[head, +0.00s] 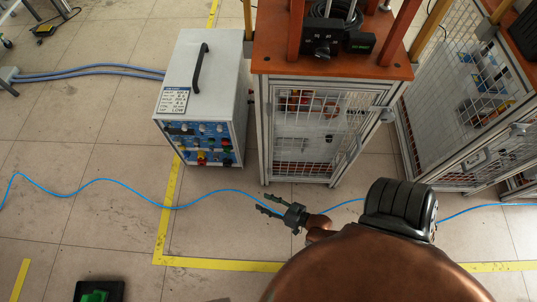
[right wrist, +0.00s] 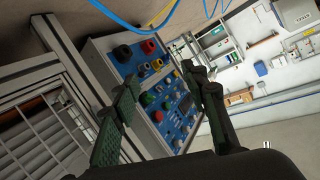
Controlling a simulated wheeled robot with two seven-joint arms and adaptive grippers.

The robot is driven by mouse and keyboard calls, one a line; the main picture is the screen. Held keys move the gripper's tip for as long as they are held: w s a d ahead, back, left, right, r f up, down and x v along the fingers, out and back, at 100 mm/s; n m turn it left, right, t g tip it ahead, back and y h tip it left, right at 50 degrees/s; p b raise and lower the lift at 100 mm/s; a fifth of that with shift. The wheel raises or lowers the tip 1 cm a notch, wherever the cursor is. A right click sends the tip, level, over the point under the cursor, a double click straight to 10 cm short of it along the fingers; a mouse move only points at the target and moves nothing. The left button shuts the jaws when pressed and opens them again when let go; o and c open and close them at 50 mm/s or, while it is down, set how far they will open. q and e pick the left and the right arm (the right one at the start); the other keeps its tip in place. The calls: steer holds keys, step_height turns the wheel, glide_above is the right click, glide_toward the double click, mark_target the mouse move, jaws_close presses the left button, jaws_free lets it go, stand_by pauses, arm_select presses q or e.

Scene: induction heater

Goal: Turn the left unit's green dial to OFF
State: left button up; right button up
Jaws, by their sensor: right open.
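The left unit (head: 208,75) is a white box with a black top handle, standing on the floor left of centre in the head view. Its blue front panel (head: 200,140) carries several coloured knobs. The panel fills the middle of the right wrist view, tilted, with a green knob (right wrist: 147,99) between the fingers in the picture. Which dial positions are marked is too small to read. My right gripper (head: 262,203) is open and empty, in front of and below the panel in the head view, apart from it. Its fingers also frame the panel in the right wrist view (right wrist: 160,76). My left gripper is not visible.
A caged stand with a wooden top (head: 268,55) is close to the unit's right. More mesh cage (head: 440,120) stands farther right. A blue cable (head: 100,180) crosses the floor. A green object on a black base (head: 95,296) is at the bottom left. Floor before the unit is mostly clear.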

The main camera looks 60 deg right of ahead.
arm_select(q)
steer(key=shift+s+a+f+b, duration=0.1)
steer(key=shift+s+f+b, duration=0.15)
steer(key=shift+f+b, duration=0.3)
arm_select(e)
steer(key=shift+n+g+y, duration=0.4)
steer(key=shift+n+y, duration=0.2)
steer(key=shift+n, duration=0.2)
steer(key=shift+s+a+f, duration=0.1)
steer(key=shift+s+a, duration=0.3)
steer(key=shift+s, duration=0.25)
steer(key=shift+s+a+f, duration=0.15)
steer(key=shift+s+a, duration=0.2)
steer(key=shift+s, duration=0.35)
steer(key=shift+s+a+f, duration=0.1)
steer(key=shift+s+a, duration=0.3)
steer(key=shift+s, duration=0.25)
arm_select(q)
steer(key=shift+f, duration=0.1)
